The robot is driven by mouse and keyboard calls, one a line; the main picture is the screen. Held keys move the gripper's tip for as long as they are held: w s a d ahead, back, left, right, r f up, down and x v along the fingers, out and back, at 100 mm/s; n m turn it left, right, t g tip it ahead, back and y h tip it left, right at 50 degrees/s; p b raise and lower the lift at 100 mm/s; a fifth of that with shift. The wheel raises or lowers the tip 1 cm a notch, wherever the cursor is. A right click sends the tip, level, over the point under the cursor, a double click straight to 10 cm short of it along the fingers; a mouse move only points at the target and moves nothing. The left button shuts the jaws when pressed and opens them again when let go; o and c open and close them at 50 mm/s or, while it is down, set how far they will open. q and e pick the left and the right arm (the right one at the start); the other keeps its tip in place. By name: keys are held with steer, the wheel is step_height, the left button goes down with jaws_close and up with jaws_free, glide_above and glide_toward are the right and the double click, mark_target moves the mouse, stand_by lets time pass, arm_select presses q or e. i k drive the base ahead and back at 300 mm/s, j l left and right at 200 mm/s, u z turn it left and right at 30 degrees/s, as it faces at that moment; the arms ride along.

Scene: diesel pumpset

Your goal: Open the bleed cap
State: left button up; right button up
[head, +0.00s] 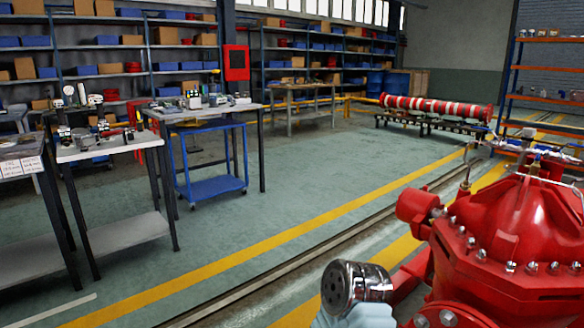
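The large red pump casing (505,235) fills the lower right of the head view. Its flange is ringed with several bolts. Small metal fittings and thin tubing (532,134) sit on top of it, and a small brass-coloured fitting (466,182) stands at its upper left. I cannot tell which of these, if any, is the bleed cap. A chrome cylinder with a dark, holed end face (340,285) shows at the bottom, above a pale blue part; I cannot tell whether it belongs to my arm. No gripper fingers are in view.
Steel worktables (110,146) with tools stand at the left, beside a blue trolley (215,187). A rack holds a red-and-white striped pipe (436,108) at the back. Shelves line the far wall. The green floor in the middle is clear.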

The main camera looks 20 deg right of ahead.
mark_target(527, 133)
steer(key=i+l+u, duration=0.1)
steer(key=i+u, duration=0.3)
steer(key=i, duration=1.6)
steer(key=i+z, duration=0.75)
steer(key=i+j+z, duration=0.15)
steer(key=i+z, duration=0.25)
steer(key=i+l+z, duration=0.2)
steer(key=i+z, duration=0.3)
steer(key=i+l+z, duration=0.1)
steer(key=i+z, duration=0.2)
steer(key=z, duration=0.15)
steer(key=i+j+z, duration=0.1)
steer(key=i+z, duration=0.7)
steer(key=i, duration=1.85)
steer(key=i+z, duration=0.15)
steer(key=i, duration=0.35)
steer(key=i+j+z, duration=0.15)
steer(key=i, duration=0.35)
steer(key=i+j+z, duration=0.15)
steer(key=i, duration=0.4)
steer(key=i+j+z, duration=0.15)
steer(key=i, duration=0.35)
steer(key=i+z, duration=0.1)
steer(key=z, duration=2.7)
